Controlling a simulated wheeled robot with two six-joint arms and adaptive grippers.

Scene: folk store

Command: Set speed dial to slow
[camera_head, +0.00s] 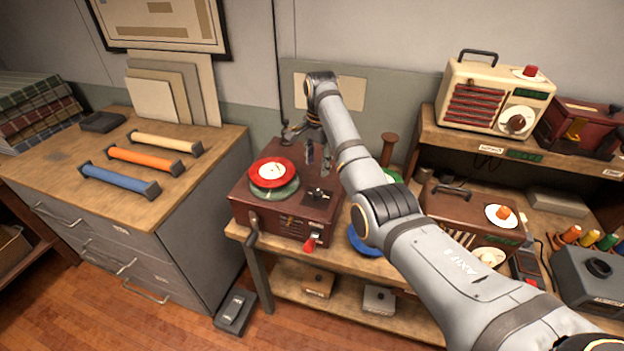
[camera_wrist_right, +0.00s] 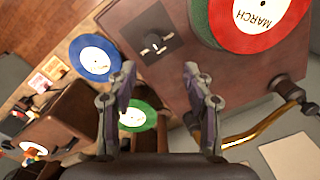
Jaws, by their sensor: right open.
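The record player (camera_head: 285,222) is a dark red box with a red record (camera_head: 271,172) labelled MARCH on a green turntable. Its speed dial (camera_head: 318,196) appears to be the small knob on a black square plate on the top, right of the record. The dial also shows in the right wrist view (camera_wrist_right: 152,42), beyond my fingertips. I cannot read its setting. My right gripper (camera_head: 318,157) is open and empty above the back of the player, apart from the dial. It also shows in the right wrist view (camera_wrist_right: 159,72). My left gripper is out of view.
A red-handled lever (camera_head: 310,244) and a crank (camera_head: 251,238) stick out of the player's front. A blue record (camera_head: 365,241) and a green record (camera_wrist_right: 139,115) lie to its right. Radios (camera_head: 495,97) stand on the right shelf. A drawer cabinet (camera_head: 120,215) stands left.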

